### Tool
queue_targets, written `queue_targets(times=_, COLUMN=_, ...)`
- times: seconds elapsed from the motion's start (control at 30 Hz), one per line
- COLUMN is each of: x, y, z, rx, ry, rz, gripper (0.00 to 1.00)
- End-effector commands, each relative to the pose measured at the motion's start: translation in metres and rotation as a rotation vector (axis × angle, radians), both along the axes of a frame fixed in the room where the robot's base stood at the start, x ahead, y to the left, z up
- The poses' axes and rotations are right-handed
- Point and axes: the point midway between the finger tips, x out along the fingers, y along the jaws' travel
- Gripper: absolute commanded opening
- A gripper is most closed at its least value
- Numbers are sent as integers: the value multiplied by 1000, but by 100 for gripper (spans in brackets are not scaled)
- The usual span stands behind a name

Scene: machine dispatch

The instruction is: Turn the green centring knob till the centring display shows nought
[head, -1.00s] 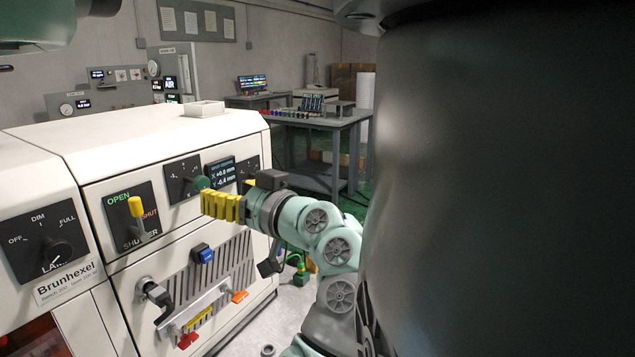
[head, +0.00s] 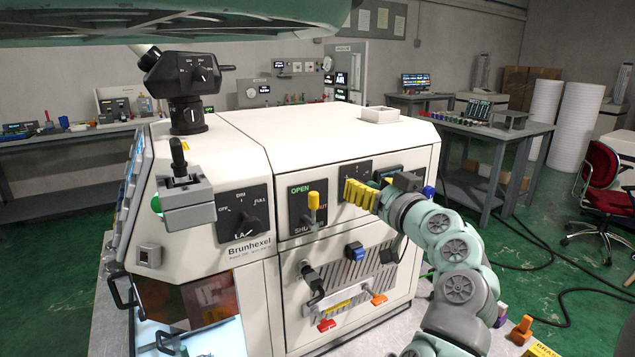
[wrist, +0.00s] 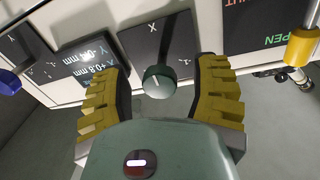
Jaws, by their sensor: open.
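The green centring knob (wrist: 159,83) sits on a dark dial plate marked X in the wrist view, its white pointer line facing the camera. My gripper (wrist: 160,70) is open, with one yellow ridged finger on each side of the knob and a gap visible at both sides. In the head view my gripper (head: 353,191) is at the machine's front panel and hides the knob. The centring display (wrist: 87,62) appears upside down beside the dial in the wrist view and reads about X +0.8 mm, with a Y line less clear. It is largely covered in the head view.
A blue knob (wrist: 8,82) is beyond the display. The yellow shutter lever (head: 313,201) stands out left of my gripper, near the lamp dial (head: 243,214). Below are a blue knob (head: 355,250) and a protruding black handle (head: 312,277).

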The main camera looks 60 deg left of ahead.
Motion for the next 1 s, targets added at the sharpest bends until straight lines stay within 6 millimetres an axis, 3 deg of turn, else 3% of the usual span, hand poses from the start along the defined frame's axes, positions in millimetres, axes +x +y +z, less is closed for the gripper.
queue_targets(times=0.07, x=-1, y=0, z=0, rx=0, ry=0, rz=1, gripper=61)
queue_targets(times=0.1, x=-1, y=0, z=0, rx=0, ry=0, rz=1, gripper=66)
queue_targets(times=0.73, x=0, y=0, z=0, rx=-1, ry=1, rz=1, gripper=0)
queue_targets(times=1.0, x=0, y=0, z=0, rx=0, ry=10, rz=1, gripper=0)
